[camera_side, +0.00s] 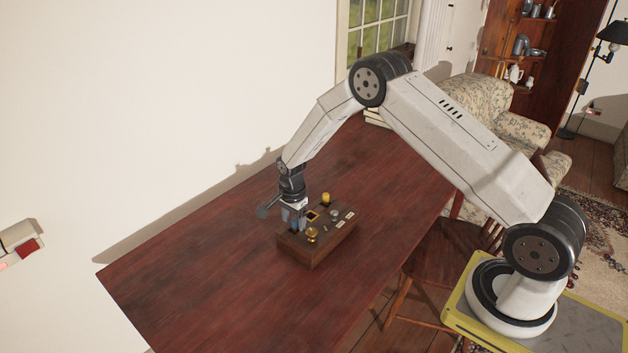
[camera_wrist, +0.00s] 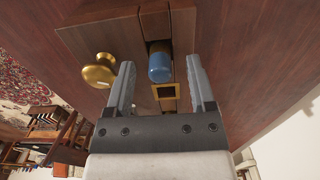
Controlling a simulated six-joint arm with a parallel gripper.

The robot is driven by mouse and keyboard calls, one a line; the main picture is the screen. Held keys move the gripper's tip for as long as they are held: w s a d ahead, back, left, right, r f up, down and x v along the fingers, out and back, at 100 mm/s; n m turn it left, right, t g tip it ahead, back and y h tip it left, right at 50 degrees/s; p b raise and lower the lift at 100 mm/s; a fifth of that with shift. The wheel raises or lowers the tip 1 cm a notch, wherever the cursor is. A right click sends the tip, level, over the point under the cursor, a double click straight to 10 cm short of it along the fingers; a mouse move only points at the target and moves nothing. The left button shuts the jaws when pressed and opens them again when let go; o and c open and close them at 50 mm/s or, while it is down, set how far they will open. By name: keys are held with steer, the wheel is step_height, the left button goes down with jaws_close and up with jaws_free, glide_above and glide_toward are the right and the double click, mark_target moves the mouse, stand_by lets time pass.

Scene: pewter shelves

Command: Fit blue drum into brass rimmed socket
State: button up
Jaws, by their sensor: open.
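The blue drum (camera_wrist: 160,68) is a rounded blue cylinder in the wrist view, at a dark slot in the wooden block (camera_side: 318,253). My gripper (camera_wrist: 160,62) is open, with one finger on each side of the drum and a gap showing at both sides. A square brass rim (camera_wrist: 167,91) around a dark opening lies close to the drum in the wrist view; it also shows in the side view (camera_side: 313,216). In the side view my gripper (camera_side: 294,216) is low at the block's left end, and its fingers mostly hide the drum.
A brass knob (camera_side: 312,235) stands on the block's near edge, close to my gripper; it also shows in the wrist view (camera_wrist: 98,71). A yellow cylinder (camera_side: 326,198) and a grey round piece (camera_side: 335,213) are on the block. The table (camera_side: 190,270) around is clear.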

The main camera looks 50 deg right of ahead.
steer(key=shift+f, duration=0.5)
jaws_close()
